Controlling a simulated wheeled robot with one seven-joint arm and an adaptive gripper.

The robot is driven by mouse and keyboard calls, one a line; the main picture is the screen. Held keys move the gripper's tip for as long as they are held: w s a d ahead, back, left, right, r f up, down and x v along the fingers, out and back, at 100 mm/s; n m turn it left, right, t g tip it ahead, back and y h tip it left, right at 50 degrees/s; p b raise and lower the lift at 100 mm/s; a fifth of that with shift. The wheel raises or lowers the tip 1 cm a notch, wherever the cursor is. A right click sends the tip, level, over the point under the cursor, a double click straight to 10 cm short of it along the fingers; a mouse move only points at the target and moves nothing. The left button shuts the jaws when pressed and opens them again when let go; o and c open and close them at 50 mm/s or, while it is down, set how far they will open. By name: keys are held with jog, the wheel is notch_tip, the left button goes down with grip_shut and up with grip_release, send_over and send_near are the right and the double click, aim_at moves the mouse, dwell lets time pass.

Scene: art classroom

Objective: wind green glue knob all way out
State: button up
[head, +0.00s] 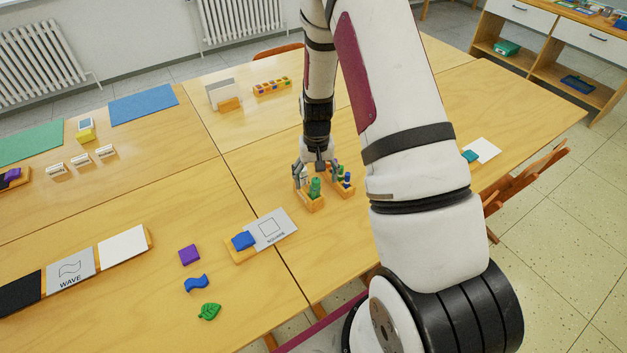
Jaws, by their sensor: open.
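The green glue knob (315,187) stands upright in a small wooden holder (313,204) on the table, near the middle of the view. My gripper (317,178) points down over this holder. Its fingers are spread, one on the left of the holder and one towards the right. The green knob shows between and in front of the fingers. I cannot tell whether either finger touches it. How far the knob is wound out is too small to see.
A second wooden holder (342,182) with blue and green pieces stands close on the right. The table between is clear.

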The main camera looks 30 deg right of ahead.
aim_at(316, 180)
dwell(0.3)
jog(key=shift+r+p, duration=0.95)
jog(key=shift+r, duration=2.1)
